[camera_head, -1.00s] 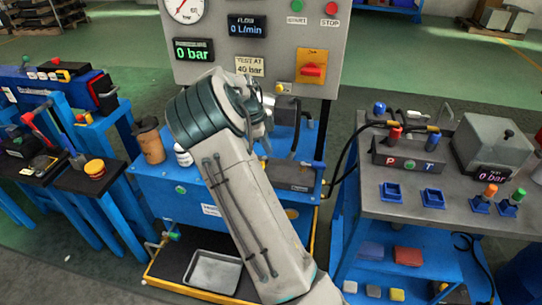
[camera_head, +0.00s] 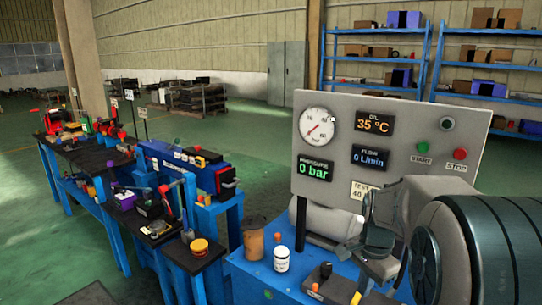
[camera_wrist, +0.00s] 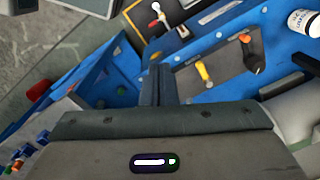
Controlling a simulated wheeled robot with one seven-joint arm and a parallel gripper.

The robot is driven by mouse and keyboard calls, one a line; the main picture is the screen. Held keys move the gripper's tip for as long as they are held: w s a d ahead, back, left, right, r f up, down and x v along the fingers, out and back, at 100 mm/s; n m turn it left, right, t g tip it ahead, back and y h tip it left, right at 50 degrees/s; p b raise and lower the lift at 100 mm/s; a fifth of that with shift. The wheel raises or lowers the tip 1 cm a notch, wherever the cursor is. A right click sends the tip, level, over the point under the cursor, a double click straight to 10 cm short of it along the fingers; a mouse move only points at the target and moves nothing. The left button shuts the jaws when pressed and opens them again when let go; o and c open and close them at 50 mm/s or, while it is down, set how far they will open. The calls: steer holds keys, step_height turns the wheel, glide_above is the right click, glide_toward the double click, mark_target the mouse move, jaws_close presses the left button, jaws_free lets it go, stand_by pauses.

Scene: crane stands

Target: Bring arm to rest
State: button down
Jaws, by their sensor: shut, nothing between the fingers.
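My arm (camera_head: 470,250) fills the lower right of the head view, bent and raised close to the camera, in front of the grey gauge panel (camera_head: 330,185). Its dark wrist end is beside the panel's lower right part, and the fingers are hard to make out there. In the wrist view my gripper (camera_wrist: 158,72) is shut and empty. It points out over a blue bench top (camera_wrist: 215,55) that has a dark plate with a yellow-handled lever (camera_wrist: 203,72) and an orange-tipped knob (camera_wrist: 245,40). The fingers appear apart from these things.
A brown cup (camera_head: 254,242) and a white bottle (camera_head: 281,259) stand on the blue bench below the panel. Blue stands with tools and a blue unit (camera_head: 180,165) are on the left. Shelves (camera_head: 385,55) stand at the back. Green floor (camera_head: 250,130) between is open.

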steer(key=s+a+r+n+t+p, duration=0.1)
steer(key=s+a+r+n, duration=0.1)
steer(key=s+n, duration=0.4)
steer(key=s+a+r+n+t+p, duration=0.1)
steer(key=s+a+r+n+p, duration=0.1)
steer(key=s+n, duration=0.4)
steer(key=s+a+r, duration=0.1)
steer(key=s+a, duration=0.1)
steer(key=s, duration=0.2)
steer(key=shift+s+a+t, duration=0.15)
steer(key=shift+a+t, duration=0.1)
steer(key=shift+t, duration=0.05)
